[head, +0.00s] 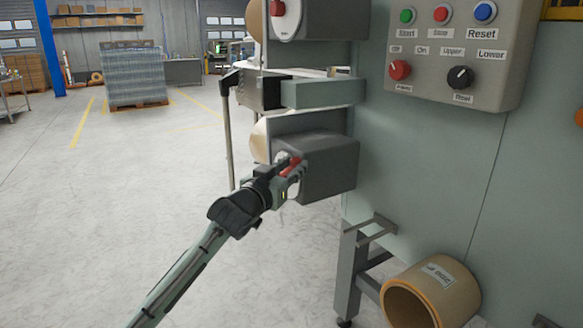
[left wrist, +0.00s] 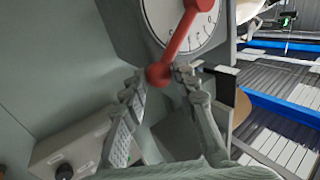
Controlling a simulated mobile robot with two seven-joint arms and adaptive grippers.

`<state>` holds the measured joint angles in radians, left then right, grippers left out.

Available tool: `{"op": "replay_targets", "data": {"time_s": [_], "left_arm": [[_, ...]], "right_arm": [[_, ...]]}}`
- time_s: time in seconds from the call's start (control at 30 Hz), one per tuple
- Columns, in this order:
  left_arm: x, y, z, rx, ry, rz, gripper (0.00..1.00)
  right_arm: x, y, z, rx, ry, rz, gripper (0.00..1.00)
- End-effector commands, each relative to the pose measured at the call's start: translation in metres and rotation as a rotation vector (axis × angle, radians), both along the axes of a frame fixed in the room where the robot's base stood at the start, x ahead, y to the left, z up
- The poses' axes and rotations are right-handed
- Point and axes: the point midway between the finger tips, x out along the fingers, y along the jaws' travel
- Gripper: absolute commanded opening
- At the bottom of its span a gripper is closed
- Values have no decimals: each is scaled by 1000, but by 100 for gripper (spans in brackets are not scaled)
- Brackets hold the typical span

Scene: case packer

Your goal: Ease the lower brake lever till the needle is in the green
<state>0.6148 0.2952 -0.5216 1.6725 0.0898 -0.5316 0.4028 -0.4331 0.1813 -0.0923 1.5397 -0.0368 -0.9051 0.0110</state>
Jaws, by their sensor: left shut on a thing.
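The lower brake lever is a red bar with a round red knob (left wrist: 158,75), in front of a white dial (left wrist: 205,28) with dark marks. In the head view the lever (head: 295,160) is at the left face of the lower grey brake box (head: 335,168). My left gripper (head: 288,168) reaches it from below left. In the left wrist view its fingers (left wrist: 162,80) are closed about the knob end. The dial's upper part is cut off, and I cannot make out a needle or a green zone. My right gripper is not in view.
An upper brake box with a red lever (head: 277,8) is above. A control panel (head: 440,98) with coloured buttons and knobs is on the machine's wall. A cardboard core (head: 436,275) lies low at right. Open floor (head: 110,190) is at left, with a wrapped pallet (head: 135,70) behind.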

Motion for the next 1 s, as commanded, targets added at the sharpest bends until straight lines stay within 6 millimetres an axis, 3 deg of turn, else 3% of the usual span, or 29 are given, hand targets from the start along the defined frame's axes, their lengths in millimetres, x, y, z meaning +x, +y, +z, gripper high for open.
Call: {"op": "replay_targets", "data": {"time_s": [0.1,0.37,0.67,1.0], "left_arm": [[0,0,0,-1,0,-1,0],[1,1,2,-11,13,0,0],[20,14,26,-180,239,1,0],[23,16,28,-210,286,-2,0]], "right_arm": [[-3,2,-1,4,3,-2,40],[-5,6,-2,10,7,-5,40],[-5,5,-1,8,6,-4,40],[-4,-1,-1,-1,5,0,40]]}}
